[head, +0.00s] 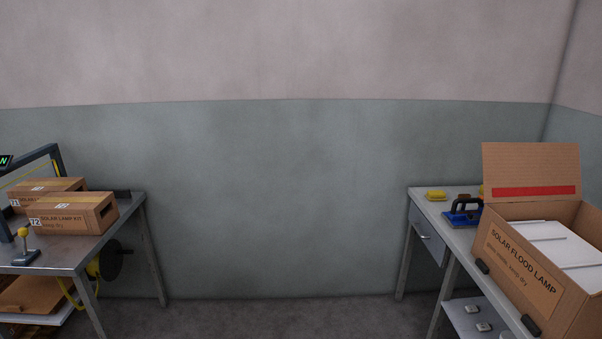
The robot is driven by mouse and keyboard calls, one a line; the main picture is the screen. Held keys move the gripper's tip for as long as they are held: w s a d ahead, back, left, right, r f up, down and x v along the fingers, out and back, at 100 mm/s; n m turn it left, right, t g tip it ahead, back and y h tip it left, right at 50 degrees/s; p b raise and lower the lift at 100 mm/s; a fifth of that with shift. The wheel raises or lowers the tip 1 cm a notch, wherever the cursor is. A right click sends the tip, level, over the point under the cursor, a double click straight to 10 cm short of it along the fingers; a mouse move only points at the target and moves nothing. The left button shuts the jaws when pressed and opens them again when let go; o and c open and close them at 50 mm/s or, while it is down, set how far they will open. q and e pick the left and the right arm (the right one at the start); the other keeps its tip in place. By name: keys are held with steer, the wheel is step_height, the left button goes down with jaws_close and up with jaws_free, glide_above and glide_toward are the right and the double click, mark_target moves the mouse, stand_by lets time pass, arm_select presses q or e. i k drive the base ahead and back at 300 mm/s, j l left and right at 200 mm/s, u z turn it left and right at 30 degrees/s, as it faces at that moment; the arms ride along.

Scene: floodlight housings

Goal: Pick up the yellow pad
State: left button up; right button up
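A small yellow pad (436,196) lies near the far left corner of the right-hand workbench (422,189) in the head view. A blue tool with a black handle (463,212) sits just to its right and nearer to me. Another bit of yellow (481,190) shows further right, mostly hidden behind the open carton, so I cannot tell what it is. Neither of my grippers is in view.
An open carton marked solar flood lamp (520,270) fills the near part of the right bench. A left bench (100,250) carries closed lamp kit boxes (72,213) and a yellow-knobbed lever (24,248). The floor (270,315) between the benches is clear.

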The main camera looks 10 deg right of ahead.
mark_target(438, 194)
steer(key=i+z, duration=0.1)
steer(key=i, duration=0.55)
steer(key=i+j+z, duration=0.1)
steer(key=i, duration=0.6)
steer(key=i+j+z, duration=0.1)
steer(key=i, duration=0.55)
steer(key=j, duration=0.1)
